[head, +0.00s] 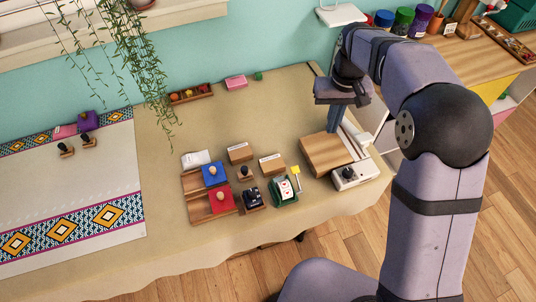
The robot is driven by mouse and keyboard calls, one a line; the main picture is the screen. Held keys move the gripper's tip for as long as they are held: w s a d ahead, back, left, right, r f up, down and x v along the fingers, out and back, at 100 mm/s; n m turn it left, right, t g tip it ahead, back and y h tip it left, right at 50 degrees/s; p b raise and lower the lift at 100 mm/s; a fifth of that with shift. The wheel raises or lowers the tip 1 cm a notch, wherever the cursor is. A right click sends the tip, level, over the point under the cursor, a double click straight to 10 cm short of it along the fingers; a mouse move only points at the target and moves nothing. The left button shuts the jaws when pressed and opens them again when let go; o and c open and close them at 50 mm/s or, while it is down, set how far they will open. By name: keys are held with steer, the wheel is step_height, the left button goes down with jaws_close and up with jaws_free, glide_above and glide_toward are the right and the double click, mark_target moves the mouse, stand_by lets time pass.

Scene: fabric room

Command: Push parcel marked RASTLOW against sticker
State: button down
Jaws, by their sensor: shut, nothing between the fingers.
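Two small brown parcels with white labels stand near the middle of the table, one at the left (239,153) and one at the right (271,165). Their print is too small to read, so I cannot tell which is marked RASTLOW. I cannot make out the sticker with certainty; a small yellow square (296,169) shows above a green holder. My gripper (333,129) points down over the back of a wooden board, right of both parcels and apart from them. Its fingers are shut and empty.
The wooden board (318,153) and a white device (355,175) stand at the right. Red and blue blocks in a wooden tray (196,209), black stamps and the green holder (285,191) crowd the front. The cloth behind the parcels (235,115) is clear.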

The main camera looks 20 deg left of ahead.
mark_target(271, 160)
steer(key=s+a+f+n+b, duration=0.15)
steer(key=a+f, duration=0.25)
steer(key=a, duration=0.6)
steer(key=a+f+n+b, duration=0.2)
steer(key=a+f, duration=0.2)
steer(key=a, duration=0.6)
steer(key=f, duration=0.9)
steer(key=shift+s+d+f+p, duration=0.2)
steer(key=shift+d+f+p, duration=0.1)
steer(key=shift+p, duration=0.1)
steer(key=shift+s+d+p, duration=0.7)
steer(key=shift+s+d, duration=0.65)
steer(key=shift+s, duration=0.1)
steer(key=shift+s+d+r+p, duration=0.1)
steer(key=shift+s+d+p, duration=0.25)
steer(key=shift+s+d, duration=0.65)
steer(key=shift+s+d+f, duration=0.1)
steer(key=shift+d+f, duration=0.1)
steer(key=shift+a+f, duration=0.1)
